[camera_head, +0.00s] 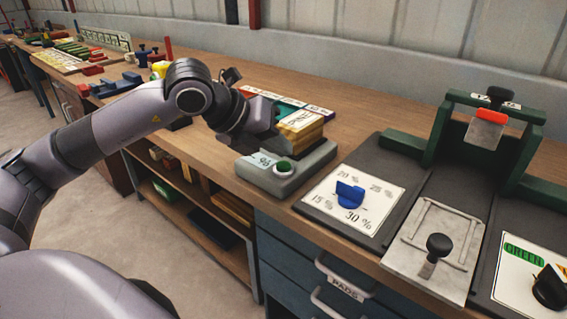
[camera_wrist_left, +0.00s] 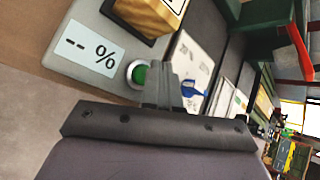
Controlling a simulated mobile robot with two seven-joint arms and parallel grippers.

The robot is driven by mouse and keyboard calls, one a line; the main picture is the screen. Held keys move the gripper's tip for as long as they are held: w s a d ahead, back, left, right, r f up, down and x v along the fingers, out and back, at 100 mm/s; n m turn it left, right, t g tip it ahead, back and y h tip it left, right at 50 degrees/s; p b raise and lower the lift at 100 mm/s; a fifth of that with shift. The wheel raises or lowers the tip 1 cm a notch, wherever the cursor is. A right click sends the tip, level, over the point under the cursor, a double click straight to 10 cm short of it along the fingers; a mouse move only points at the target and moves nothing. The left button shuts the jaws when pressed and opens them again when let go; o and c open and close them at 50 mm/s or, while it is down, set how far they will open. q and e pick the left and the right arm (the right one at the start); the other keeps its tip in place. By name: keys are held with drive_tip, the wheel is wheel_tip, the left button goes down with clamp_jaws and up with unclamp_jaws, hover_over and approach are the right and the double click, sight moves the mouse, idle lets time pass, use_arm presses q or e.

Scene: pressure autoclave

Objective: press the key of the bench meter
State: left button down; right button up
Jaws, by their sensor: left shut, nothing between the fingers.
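The bench meter (camera_head: 312,165) is a grey box at the front edge of the bench. Its pale display reads "-- %", and a round green key (camera_head: 284,167) in a light ring sits beside it. A gold and white block (camera_head: 300,130) rests on the meter's rear part. My left gripper (camera_head: 264,142) is over the meter, close behind the key. In the left wrist view its shut, empty fingers (camera_wrist_left: 163,78) appear just right of the green key (camera_wrist_left: 138,74). I cannot tell whether they touch it. My right gripper is out of view.
Right of the meter is a dark panel with a blue knob (camera_head: 349,196) on a percent dial. Further right stand a green press frame (camera_head: 440,130) and a metal plate with a black knob (camera_head: 438,244). Blue drawers (camera_head: 290,262) are below.

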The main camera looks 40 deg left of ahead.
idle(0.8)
use_arm(q)
drive_tip(key=shift+f, duration=0.1)
drive_tip(key=shift+f+b, duration=0.35)
drive_tip(key=shift+b, duration=0.25)
drive_tip(key=shift+f+b, duration=0.5)
drive_tip(key=shift+b, duration=0.05)
idle(0.5)
idle(0.4)
drive_tip(key=shift+r+p, duration=0.6)
drive_tip(key=shift+r, duration=0.35)
